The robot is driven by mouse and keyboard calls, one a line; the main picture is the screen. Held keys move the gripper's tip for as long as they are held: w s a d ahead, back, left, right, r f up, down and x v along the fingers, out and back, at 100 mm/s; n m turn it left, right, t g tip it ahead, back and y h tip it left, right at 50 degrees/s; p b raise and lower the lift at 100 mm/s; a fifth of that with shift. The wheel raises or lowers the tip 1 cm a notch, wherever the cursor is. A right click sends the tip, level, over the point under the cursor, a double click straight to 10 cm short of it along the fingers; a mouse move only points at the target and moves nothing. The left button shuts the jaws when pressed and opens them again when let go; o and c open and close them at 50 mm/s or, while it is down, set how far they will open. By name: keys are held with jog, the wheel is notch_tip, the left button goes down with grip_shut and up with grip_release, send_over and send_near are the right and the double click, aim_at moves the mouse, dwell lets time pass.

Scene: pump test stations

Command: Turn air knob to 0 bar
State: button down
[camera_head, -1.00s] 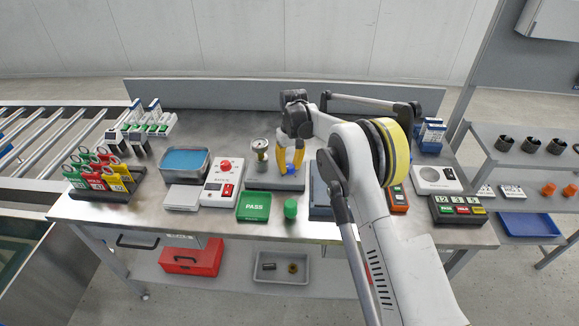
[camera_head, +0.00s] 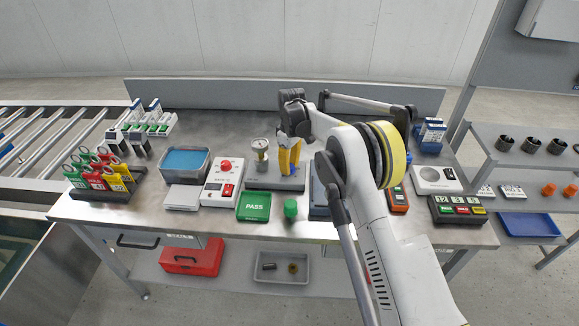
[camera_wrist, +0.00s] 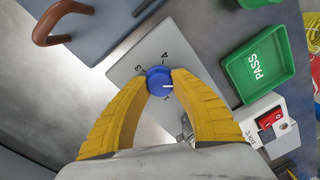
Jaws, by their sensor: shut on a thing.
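The blue air knob (camera_wrist: 158,80) sits on a grey plate (camera_wrist: 125,68) in the wrist view. Its white pointer mark faces right in that picture.
A green PASS tray (camera_head: 254,207) and a green cylinder (camera_head: 291,209) stand in front of the station. A white box with red controls (camera_head: 221,182) is to the left. A blue-grey block (camera_head: 319,198) lies close on the right.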

dwell(0.3)
jog(key=c, duration=1)
grip_release()
jog(key=shift+w, duration=0.1)
jog(key=shift+c, duration=0.2)
jog(key=shift+r, duration=0.1)
notch_tip(320, 180, up, 12)
jog(key=shift+w, duration=0.2)
jog(key=shift+d, duration=0.1)
